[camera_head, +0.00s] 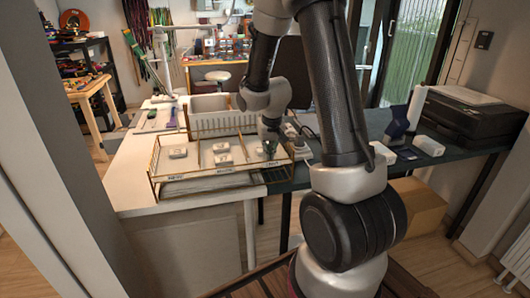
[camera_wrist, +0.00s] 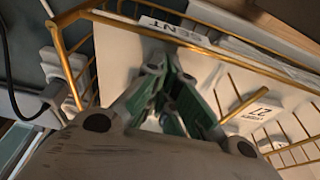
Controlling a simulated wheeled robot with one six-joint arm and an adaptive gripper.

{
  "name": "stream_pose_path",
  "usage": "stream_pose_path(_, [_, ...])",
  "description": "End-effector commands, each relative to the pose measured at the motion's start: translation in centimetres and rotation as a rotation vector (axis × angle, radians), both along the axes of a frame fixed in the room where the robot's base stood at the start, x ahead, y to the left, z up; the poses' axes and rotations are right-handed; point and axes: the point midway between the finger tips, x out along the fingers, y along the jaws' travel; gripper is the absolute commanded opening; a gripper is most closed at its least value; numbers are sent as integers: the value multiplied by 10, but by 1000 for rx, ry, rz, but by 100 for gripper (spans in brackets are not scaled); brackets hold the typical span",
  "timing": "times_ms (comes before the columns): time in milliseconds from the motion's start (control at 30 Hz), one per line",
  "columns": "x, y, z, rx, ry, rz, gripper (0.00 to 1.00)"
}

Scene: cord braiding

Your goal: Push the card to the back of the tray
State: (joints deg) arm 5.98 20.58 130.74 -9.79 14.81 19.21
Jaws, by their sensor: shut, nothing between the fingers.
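The tray (camera_head: 152,172) is a gold wire tray on the white table, split into compartments with labels along its front. Several small white pieces (camera_head: 222,147) lie in its left and middle compartments; I cannot tell which thing is the card. My gripper (camera_head: 269,147) is low over the right compartment. In the wrist view my gripper (camera_wrist: 172,105) is shut and empty, its green-padded fingers over a pale flat surface (camera_wrist: 120,55) inside the gold wires. A label reading SENT (camera_wrist: 168,28) is on the rim. A white piece marked 21 (camera_wrist: 262,112) lies beyond a gold divider.
A white slotted box (camera_head: 222,118) stands behind the tray. A cable (camera_wrist: 12,80) and white object (camera_wrist: 68,66) lie outside the tray.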

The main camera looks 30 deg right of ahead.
Motion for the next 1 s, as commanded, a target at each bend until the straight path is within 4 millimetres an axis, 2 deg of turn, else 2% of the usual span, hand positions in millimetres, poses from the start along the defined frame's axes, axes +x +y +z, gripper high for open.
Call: stream_pose_path(1000, [22, -6, 0, 0, 0, -1, 0])
